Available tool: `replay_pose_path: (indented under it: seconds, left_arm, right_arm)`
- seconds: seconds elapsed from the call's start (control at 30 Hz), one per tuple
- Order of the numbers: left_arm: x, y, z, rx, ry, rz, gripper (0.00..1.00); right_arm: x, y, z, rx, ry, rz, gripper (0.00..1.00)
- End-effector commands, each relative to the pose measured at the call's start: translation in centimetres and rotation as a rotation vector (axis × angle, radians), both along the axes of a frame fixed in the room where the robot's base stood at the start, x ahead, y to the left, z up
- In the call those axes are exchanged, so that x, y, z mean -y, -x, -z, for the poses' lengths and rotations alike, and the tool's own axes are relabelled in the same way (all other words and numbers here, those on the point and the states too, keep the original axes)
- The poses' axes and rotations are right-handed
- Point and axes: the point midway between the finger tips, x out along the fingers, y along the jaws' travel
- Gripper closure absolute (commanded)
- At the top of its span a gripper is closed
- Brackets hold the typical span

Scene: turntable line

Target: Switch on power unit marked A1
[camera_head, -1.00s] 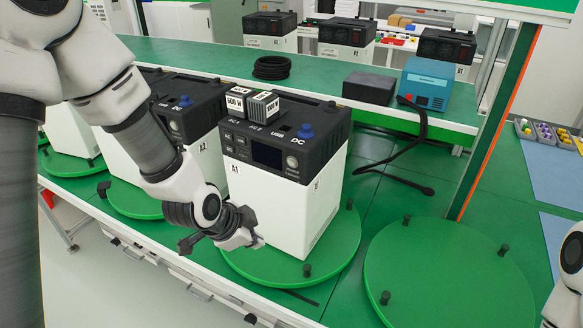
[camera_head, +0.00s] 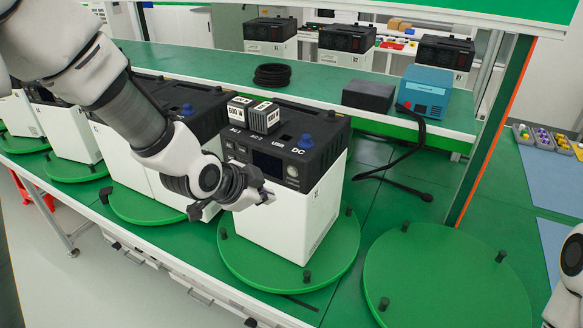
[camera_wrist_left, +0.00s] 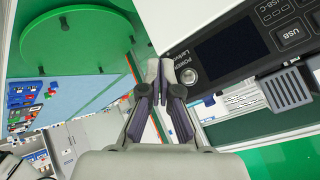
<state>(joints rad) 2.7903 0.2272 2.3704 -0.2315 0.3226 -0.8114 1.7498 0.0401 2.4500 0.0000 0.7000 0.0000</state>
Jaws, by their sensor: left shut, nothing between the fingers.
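The power unit (camera_head: 280,215) is a white box with a black top panel, upright on a green turntable disc. Its A1 mark, seen earlier on the white front, is now hidden behind my left gripper. A round silver power button (camera_head: 292,171) sits at the right of its dark screen; the button also shows in the left wrist view (camera_wrist_left: 188,76). My left gripper (camera_head: 268,197) is shut and empty in front of the unit, just below and left of the button. In the left wrist view its fingertips (camera_wrist_left: 163,72) are beside the button; I cannot tell whether they touch.
Similar units stand on discs to the left. An empty green turntable (camera_head: 445,275) is to the right. Two small labelled blocks (camera_head: 252,116) sit on the unit. A black cable (camera_head: 400,165) lies behind it. A blue box (camera_head: 425,90) stands on the rear shelf.

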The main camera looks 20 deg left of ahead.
Motion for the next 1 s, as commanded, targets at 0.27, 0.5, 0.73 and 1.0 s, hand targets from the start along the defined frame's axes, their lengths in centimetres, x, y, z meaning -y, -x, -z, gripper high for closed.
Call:
replay_pose_path:
  seconds: [0.27, 0.5, 0.73, 1.0]
  left_arm:
    - [0.6, -4.1, -0.4, -0.002, -0.001, 0.000, 1.00]
    - [0.9, -5.9, -0.1, -0.001, 0.000, 0.001, 1.00]
    - [1.0, -6.0, 0.0, -0.001, 0.000, 0.001, 1.00]
    - [0.9, -6.0, 0.0, -0.001, 0.001, 0.000, 1.00]
  right_arm:
    - [0.0, 0.0, -3.2, 0.000, 0.000, 0.000, 0.60]
    - [0.0, 0.0, -4.0, 0.000, 0.000, 0.000, 0.60]
    - [0.0, 0.0, -3.9, 0.000, 0.000, 0.000, 0.60]
    - [0.0, 0.0, -3.9, 0.000, 0.000, 0.000, 0.60]
